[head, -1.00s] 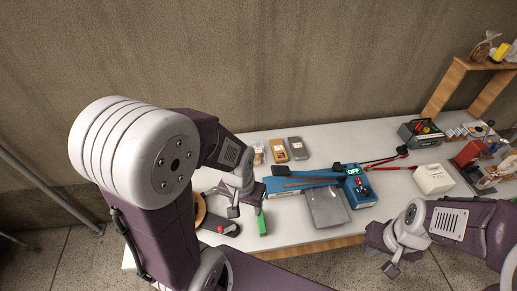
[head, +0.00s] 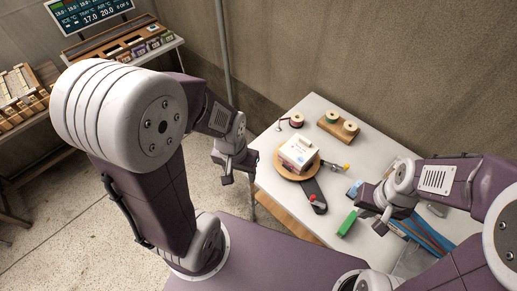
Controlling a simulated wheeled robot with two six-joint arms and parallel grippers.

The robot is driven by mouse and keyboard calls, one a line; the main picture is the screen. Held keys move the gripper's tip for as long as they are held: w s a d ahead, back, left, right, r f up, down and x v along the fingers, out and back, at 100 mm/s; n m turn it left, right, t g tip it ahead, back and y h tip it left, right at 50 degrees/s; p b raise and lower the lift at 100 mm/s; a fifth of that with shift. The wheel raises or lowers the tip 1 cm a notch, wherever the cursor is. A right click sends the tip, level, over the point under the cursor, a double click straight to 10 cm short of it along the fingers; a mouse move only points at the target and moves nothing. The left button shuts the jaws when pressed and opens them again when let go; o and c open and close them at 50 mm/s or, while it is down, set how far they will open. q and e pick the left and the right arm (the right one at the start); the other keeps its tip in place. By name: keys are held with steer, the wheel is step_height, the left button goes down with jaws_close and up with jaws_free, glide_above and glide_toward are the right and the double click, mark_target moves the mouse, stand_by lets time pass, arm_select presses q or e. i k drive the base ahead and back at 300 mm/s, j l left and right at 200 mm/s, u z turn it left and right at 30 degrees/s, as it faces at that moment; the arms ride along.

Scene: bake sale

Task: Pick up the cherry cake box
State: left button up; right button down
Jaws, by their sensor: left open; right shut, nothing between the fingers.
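A white box (head: 298,152) with a raised top and a reddish patch low on its side stands upright on a round wooden turntable (head: 284,171). It looks like the cake box, but its label is too small to read. My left gripper (head: 237,174) is open and empty, left of the box and apart from it, by the table's left edge. My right gripper (head: 373,222) is shut and empty, to the right of and nearer than the box, beside a green block (head: 347,224).
A dark base with a red knob (head: 316,199) extends from the turntable. A wooden spool stand (head: 338,126) and a reddish spool (head: 296,121) stand behind the box. A blue sealer (head: 432,235) lies at right. Open floor is at left, with shelves beyond.

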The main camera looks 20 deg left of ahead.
mark_target(298, 153)
steer(key=u, duration=0.2)
steer(key=i+j+u, duration=0.1)
steer(key=j, duration=0.35)
steer(key=i+j+u, duration=0.1)
steer(key=i+j, duration=0.15)
steer(key=j, duration=0.2)
steer(key=i+j+u, duration=0.1)
steer(key=j, duration=0.3)
steer(key=i+j+u, duration=0.1)
steer(key=i+j, duration=0.2)
steer(key=i+j+u, duration=0.1)
steer(key=i+j, duration=0.15)
steer(key=j, duration=0.25)
steer(key=i+z, duration=0.25)
steer(key=z, duration=0.15)
steer(key=i+z, duration=0.25)
steer(key=z, duration=0.15)
steer(key=i+z, duration=0.2)
steer(key=z, duration=0.2)
steer(key=i+z, duration=0.25)
steer(key=z, duration=0.2)
steer(key=i+j+z, duration=0.1)
steer(key=z, duration=0.35)
steer(key=i+j+z, duration=0.25)
steer(key=z, duration=0.2)
steer(key=i+j+z, duration=0.2)
steer(key=z, duration=0.25)
steer(key=i+j+z, duration=0.1)
steer(key=j+z, duration=0.35)
steer(key=l, duration=0.15)
